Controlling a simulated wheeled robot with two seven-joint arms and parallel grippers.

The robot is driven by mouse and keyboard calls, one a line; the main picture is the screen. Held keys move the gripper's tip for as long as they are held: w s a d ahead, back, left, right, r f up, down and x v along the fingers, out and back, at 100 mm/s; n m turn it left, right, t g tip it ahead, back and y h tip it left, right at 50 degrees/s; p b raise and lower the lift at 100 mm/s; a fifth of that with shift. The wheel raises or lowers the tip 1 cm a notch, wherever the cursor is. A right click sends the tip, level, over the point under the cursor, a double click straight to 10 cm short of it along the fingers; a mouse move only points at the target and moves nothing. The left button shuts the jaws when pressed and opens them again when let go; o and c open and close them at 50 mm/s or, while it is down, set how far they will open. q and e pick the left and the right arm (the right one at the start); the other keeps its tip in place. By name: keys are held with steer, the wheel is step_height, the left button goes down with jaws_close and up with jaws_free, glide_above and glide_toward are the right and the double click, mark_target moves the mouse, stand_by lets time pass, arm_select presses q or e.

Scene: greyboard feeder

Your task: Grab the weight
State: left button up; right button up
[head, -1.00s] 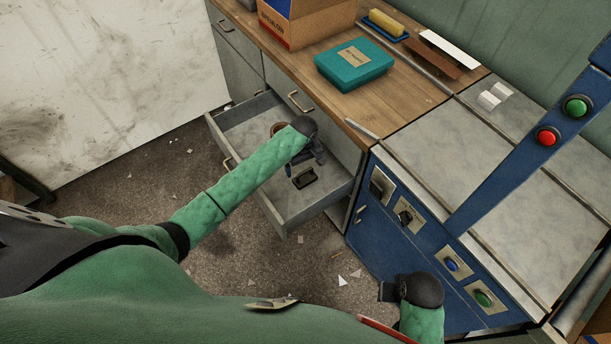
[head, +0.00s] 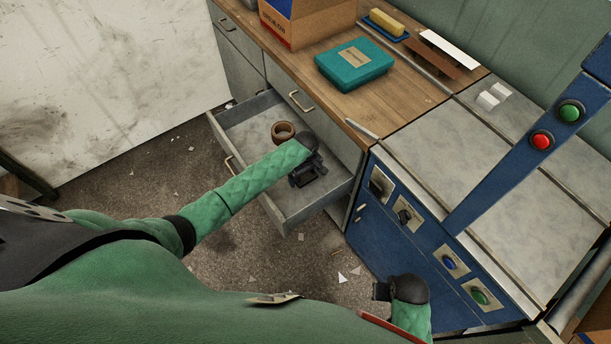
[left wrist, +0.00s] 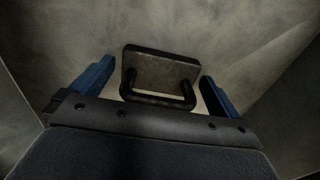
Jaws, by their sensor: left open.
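The weight (left wrist: 160,74) is a dark block with a black bar handle. It lies on the drawer floor and shows between my left fingers in the left wrist view. My left gripper (head: 312,172) is over the open drawer (head: 240,138) in the head view and hides most of the weight there. In the left wrist view the blue fingers of my left gripper (left wrist: 156,82) stand apart, one on each side of the weight, with gaps. My right gripper (head: 382,291) is low at the front of the blue cabinet; its jaws are too small to read.
A brown tape roll (head: 283,131) lies in the drawer, behind my left arm. The drawer walls surround my left gripper. On the wooden bench (head: 400,105) stand a teal box (head: 353,64) and a cardboard carton (head: 305,22). The blue cabinet (head: 395,235) is at the right.

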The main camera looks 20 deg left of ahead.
arm_select(q)
steer(key=shift+f, duration=0.15)
steer(key=c, duration=1.3)
steer(key=shift+c, duration=1)
steer(key=shift+r, duration=0.2)
